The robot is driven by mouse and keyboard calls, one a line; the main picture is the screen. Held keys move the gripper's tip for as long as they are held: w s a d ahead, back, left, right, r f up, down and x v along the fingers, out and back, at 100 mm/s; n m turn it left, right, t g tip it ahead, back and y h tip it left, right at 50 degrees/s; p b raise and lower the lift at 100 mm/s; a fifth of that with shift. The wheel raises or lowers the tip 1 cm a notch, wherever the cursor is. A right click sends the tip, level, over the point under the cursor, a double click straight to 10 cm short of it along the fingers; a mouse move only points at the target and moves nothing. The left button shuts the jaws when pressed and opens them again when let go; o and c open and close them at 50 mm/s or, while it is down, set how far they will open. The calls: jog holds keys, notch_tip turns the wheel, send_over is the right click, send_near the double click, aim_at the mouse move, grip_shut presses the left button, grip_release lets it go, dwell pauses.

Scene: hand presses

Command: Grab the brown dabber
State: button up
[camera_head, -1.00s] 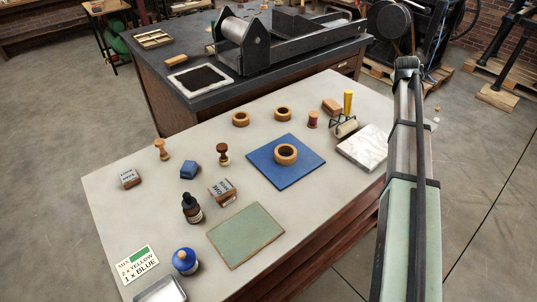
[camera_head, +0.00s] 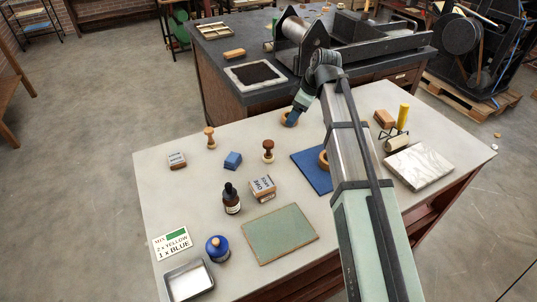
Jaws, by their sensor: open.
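A dabber with a dark brown knob and lighter base (camera_head: 268,151) stands upright on the grey table, right of the blue block. A second dabber, of light tan wood (camera_head: 210,138), stands upright farther left. My gripper (camera_head: 291,113) is open, pointing down over a wooden ring (camera_head: 290,120) near the table's back edge. It is behind and a little right of the dark brown dabber, apart from it. The fingers are small here, and the gap to the ring cannot be told. A reddish-brown spool-like piece seen earlier is hidden behind my arm.
A blue block (camera_head: 233,160), a stamp block (camera_head: 262,188) and a dropper bottle (camera_head: 232,199) stand near the dark dabber. A blue mat (camera_head: 309,170) with a wooden ring is partly behind my arm. A green mat (camera_head: 280,234) lies in front. A marble slab (camera_head: 418,165) lies right.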

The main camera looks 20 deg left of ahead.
jog(key=n+g, duration=0.1)
jog(key=n, duration=0.1)
send_near(268, 143)
jog(key=r, duration=0.2)
jog(key=x, duration=0.8)
jog(key=shift+w+f, duration=0.1)
jog(key=shift+f, duration=0.3)
jog(key=shift+d+x, duration=0.15)
jog(key=shift+x, duration=1.15)
jog(key=shift+d+x, duration=0.1)
jog(key=shift+x, duration=1.15)
jog(key=shift+f, duration=0.1)
jog(key=c, duration=1.2)
